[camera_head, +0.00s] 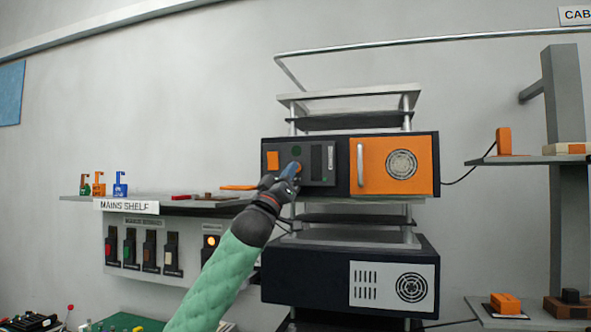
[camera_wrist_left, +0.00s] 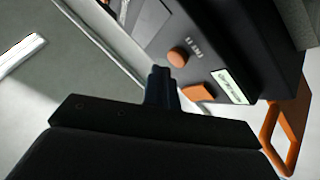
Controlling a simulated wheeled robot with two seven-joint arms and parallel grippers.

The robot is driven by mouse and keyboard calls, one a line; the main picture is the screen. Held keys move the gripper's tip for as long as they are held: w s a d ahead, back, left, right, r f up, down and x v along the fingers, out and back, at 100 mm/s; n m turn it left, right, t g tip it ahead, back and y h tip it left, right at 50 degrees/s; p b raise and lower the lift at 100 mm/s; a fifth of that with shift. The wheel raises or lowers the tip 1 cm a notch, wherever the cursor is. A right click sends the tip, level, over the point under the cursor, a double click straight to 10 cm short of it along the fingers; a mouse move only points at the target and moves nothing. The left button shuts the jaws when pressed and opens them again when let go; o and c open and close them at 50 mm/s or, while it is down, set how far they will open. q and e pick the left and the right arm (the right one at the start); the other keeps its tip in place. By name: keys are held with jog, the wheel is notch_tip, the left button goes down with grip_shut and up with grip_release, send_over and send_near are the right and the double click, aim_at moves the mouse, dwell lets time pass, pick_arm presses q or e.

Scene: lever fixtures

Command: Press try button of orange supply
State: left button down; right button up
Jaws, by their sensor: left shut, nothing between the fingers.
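The orange supply (camera_head: 395,165) is a dark unit with an orange door, on the upper level of the rack. Its grey panel (camera_head: 318,176) carries an orange square, a dark green round spot and a round orange button (camera_head: 298,165). My left gripper (camera_head: 291,170) is shut and empty, its tip in front of the panel and partly over the button. In the left wrist view the shut fingers (camera_wrist_left: 160,75) point at the panel, just beside the round orange button (camera_wrist_left: 177,57), with small lettering next to it. I cannot tell whether they touch. My right gripper is not in view.
A second dark unit with a white vented front (camera_head: 392,284) stands below. The mains shelf (camera_head: 126,206), with coloured locks on it and several levers under it, is at left. Shelves with orange items (camera_head: 503,141) are at right. An orange loop (camera_wrist_left: 287,135) shows near the fingers.

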pick_arm(q)
jog(key=shift+s+a, duration=0.25)
jog(key=shift+s, duration=0.55)
jog(key=shift+s+a, duration=0.3)
jog(key=shift+s, duration=0.5)
jog(key=shift+s+a, duration=0.25)
jog(key=shift+s, duration=0.55)
